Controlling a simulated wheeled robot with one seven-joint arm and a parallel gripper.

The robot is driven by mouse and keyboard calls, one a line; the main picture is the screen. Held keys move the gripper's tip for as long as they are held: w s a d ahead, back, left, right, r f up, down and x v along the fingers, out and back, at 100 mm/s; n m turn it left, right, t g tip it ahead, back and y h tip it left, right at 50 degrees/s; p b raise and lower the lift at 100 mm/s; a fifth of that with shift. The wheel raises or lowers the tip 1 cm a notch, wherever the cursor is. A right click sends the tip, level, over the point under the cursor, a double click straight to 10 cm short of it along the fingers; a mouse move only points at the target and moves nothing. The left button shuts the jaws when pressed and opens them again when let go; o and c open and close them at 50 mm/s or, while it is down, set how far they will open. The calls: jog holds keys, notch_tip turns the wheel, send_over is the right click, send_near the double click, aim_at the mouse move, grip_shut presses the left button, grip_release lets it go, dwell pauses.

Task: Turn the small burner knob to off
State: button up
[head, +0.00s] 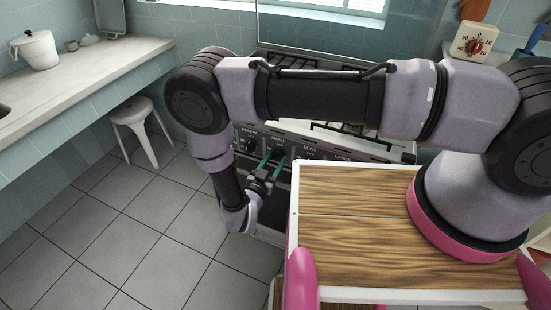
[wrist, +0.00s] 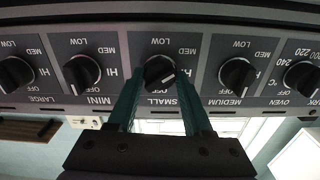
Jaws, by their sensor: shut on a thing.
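The small burner knob (wrist: 159,69) is a black round knob above the SMALL label, upside down in the wrist view. A pale mark on its face points to the lower right in the picture, on the side where OFF and HI are printed. My gripper (wrist: 160,77) has its two teal fingers on either side of this knob, shut on it. The fingertips hide parts of the printing beside it. In the head view my gripper (head: 272,157) reaches the front panel of the stove (head: 325,147), and the knob is small and partly hidden.
The mini knob (wrist: 82,73) and medium knob (wrist: 236,74) sit close on either side, with the large knob (wrist: 15,73) and oven knob (wrist: 302,77) farther out. A white stool (head: 143,125) stands left on the tiled floor (head: 130,220).

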dwell(0.3)
jog(key=shift+m, duration=1.2)
jog(key=shift+d+m, duration=0.1)
jog(key=shift+m, duration=1.6)
jog(key=o, duration=1)
